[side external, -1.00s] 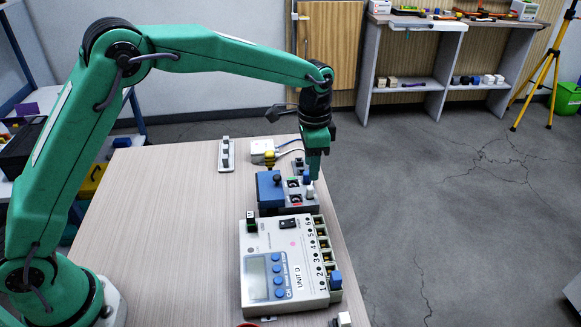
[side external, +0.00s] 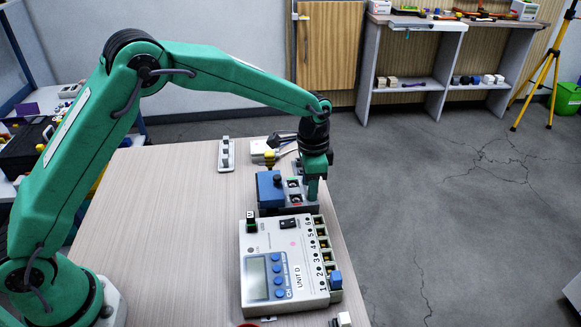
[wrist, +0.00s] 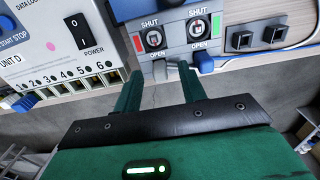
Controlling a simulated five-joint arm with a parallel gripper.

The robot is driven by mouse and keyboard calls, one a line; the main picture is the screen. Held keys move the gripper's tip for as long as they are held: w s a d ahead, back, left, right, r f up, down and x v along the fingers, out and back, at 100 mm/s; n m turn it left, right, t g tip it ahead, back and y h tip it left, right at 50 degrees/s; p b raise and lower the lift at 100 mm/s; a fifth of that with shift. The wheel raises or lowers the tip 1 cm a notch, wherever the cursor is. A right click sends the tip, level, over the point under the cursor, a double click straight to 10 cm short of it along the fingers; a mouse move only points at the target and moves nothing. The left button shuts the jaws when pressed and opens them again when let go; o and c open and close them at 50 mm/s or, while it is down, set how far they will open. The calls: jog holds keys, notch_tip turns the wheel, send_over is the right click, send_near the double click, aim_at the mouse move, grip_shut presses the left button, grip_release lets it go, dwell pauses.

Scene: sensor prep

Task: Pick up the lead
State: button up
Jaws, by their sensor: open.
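My gripper (wrist: 160,72) is open in the wrist view, its two green fingers pointing at the front edge of the grey block (wrist: 182,12) with the SHUT/OPEN switches. In the side view my gripper (side external: 314,194) points down at the right end of the block and hides the plugs there.
The UNIT D data logger (side external: 285,262) stands in front of the block, with numbered terminals along its right side and a blue plug (side external: 335,280) at one. A blue box (side external: 267,190) adjoins the block. The table's right edge is close to my gripper; bare tabletop (side external: 170,230) lies left.

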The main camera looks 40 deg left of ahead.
dwell(0.4)
grip_shut()
jog(key=shift+r, duration=0.15)
jog(key=shift+r, duration=0.55)
jog(key=r, duration=0.3)
jog(key=shift+s+d+r, duration=0.1)
jog(key=shift+s+d, duration=0.1)
jog(key=shift+d, duration=0.05)
jog(key=s+d+r, duration=0.6)
jog(key=s+d, duration=0.1)
jog(key=s, duration=0.1)
jog(key=shift+s+d+r, duration=0.15)
jog(key=shift+r, duration=0.05)
